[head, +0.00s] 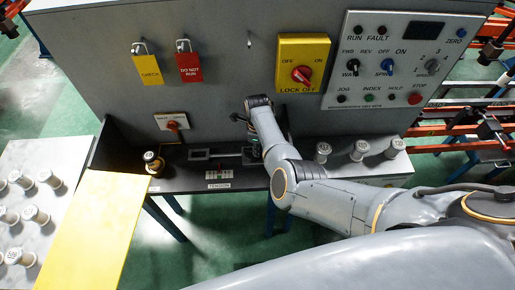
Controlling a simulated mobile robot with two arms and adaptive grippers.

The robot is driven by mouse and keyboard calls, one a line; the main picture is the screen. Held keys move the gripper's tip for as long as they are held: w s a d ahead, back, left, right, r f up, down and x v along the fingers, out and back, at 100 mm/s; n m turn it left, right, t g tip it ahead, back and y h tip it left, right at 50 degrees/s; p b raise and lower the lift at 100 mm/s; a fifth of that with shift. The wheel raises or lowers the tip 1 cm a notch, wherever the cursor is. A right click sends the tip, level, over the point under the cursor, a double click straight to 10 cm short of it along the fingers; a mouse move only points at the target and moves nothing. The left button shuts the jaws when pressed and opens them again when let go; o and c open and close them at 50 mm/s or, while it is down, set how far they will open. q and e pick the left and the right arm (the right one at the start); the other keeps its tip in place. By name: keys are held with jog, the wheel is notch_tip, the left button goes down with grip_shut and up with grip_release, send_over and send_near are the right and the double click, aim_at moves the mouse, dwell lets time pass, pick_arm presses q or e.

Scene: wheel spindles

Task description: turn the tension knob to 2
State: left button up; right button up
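A grey knob (432,66) with digits around it sits at the upper right of the white control panel (338,88); its pointer and the small lettering are too small to read. A label reading TENSION (218,186) is on the front of the dark shelf, below a small red, white and green piece (219,173). My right arm comes in from the right and bends at the machine face. My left gripper is not in view.
A yellow lock-off switch (303,62) with a red handle is left of the panel. Yellow and red tags (189,67) hang further left. Several white spools (360,150) stand right of my forearm, more on the left table (62,160). A brass-topped piece (153,162) is on the shelf's left end.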

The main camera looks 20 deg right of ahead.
jog(key=o, duration=0.4)
jog(key=shift+o, duration=0.2)
jog(key=shift+r, duration=3.75)
